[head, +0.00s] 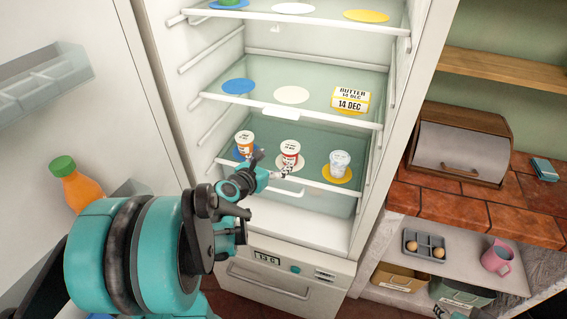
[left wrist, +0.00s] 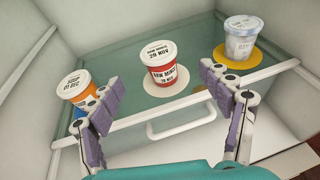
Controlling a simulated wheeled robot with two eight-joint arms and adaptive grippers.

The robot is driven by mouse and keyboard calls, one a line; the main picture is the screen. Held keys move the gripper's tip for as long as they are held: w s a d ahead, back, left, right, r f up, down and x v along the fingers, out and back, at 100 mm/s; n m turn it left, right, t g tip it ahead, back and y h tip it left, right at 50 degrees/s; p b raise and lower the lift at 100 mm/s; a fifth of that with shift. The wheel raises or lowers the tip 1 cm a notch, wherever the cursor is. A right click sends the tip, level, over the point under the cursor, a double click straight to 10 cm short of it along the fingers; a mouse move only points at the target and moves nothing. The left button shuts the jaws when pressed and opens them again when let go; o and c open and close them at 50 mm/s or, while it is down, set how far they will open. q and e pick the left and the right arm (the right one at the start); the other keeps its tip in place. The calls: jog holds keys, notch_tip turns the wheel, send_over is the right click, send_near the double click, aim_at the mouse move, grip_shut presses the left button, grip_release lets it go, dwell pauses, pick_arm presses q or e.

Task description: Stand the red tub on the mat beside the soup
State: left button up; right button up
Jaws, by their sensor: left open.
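The red tub (head: 290,152), labelled raw mince, stands upright in the middle of the fridge's lower shelf. My right gripper (head: 446,312) barely shows at the bottom edge.
A pale blue tub (head: 339,163) stands on a yellow mat (head: 338,177) at right. The shelf above has an empty blue mat (head: 239,86), an empty white mat (head: 291,94) and butter (head: 351,100). The fridge door with a juice bottle (head: 76,184) is at left.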

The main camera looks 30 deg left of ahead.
pick_arm(q)
jog(key=s+d+m+g+h, duration=0.1)
jog(key=s+d+m+g, duration=0.1)
jog(key=d+m, duration=0.55)
jog(key=s+d+m+g+h, duration=0.2)
jog(key=s+d+m, duration=0.1)
jog(key=d+m, duration=0.5)
jog(key=s+d+f+m+g+y, duration=0.1)
jog(key=s+d+m, duration=0.1)
jog(key=s+m, duration=0.4)
jog(key=s+d+f+m+g+y, duration=0.1)
jog(key=s+m, duration=0.5)
jog(key=m, duration=0.9)
jog(key=shift+s+d+f+g, duration=0.25)
jog(key=shift+d+f+g, duration=0.15)
jog(key=shift+d+g, duration=0.5)
